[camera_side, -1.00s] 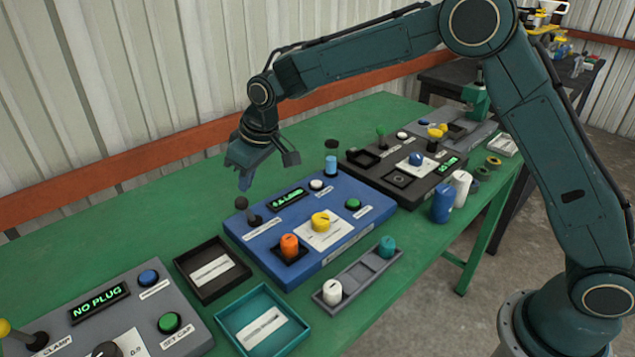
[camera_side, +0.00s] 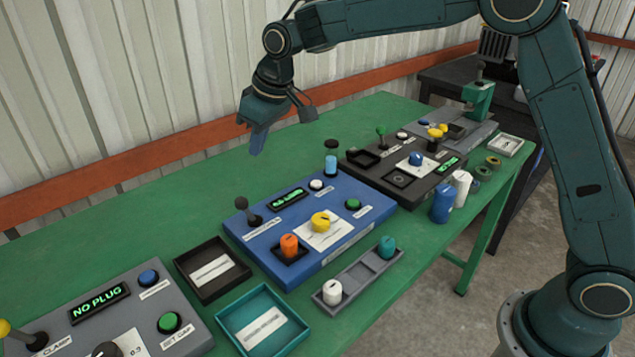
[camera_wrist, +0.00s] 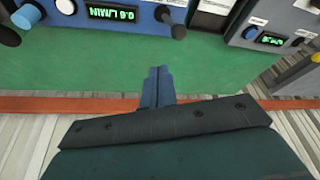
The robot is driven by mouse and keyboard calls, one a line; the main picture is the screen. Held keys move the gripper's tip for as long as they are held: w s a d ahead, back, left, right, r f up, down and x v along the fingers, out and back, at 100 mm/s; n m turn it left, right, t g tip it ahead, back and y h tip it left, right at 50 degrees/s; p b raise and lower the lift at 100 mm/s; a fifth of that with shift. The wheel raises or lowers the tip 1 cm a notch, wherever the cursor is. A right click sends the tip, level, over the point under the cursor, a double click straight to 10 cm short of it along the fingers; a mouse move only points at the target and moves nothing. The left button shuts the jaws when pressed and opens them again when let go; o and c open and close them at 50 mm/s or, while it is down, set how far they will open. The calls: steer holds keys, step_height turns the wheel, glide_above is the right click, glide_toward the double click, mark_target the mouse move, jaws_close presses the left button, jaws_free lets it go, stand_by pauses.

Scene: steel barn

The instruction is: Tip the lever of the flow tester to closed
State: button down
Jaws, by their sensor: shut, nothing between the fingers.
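The flow tester is the blue panel box (camera_side: 333,250) in the middle of the green bench, with a small lit green display (camera_side: 287,197). In the wrist view the display (camera_wrist: 112,15) reads 0.6 L/MIN. Its lever (camera_side: 242,204) has a dark ball end and stands at the box's back left corner, leaning up and to the left. The ball end (camera_wrist: 166,14) also shows at the top of the wrist view. My gripper (camera_side: 257,148) is shut and empty, raised above the bench behind the box and clear of the lever. The fingers (camera_wrist: 158,76) are together in the wrist view.
A grey panel reading NO PLUG (camera_side: 190,339) stands at front left, with a black tray (camera_side: 240,272) and a teal tray (camera_side: 303,331) beside it. A blue and black cylinder (camera_side: 331,164) stands behind the tester. The green bench (camera_side: 130,215) behind the panels is clear.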

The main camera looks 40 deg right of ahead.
steer(key=v, duration=0.2)
steer(key=a+v, duration=0.1)
steer(key=v, duration=0.1)
steer(key=shift+s+d+r, duration=0.1)
steer(key=shift+r, duration=0.05)
steer(key=s+d+r+m+t, duration=0.1)
steer(key=s+d+r, duration=0.35)
steer(key=s, duration=0.45)
steer(key=s+d+r+m, duration=0.1)
steer(key=s+d+r, duration=0.2)
steer(key=s+d, duration=0.5)
steer(key=s+d+f+m, duration=0.1)
steer(key=s+f, duration=0.2)
steer(key=s, duration=0.6)
steer(key=s+d+f+m+t+h, duration=0.1)
steer(key=s+f, duration=0.2)
steer(key=s, duration=0.7)
steer(key=shift+d+f+m+h, duration=0.25)
steer(key=shift+d+m+h, duration=0.05)
steer(key=shift+d, duration=0.1)
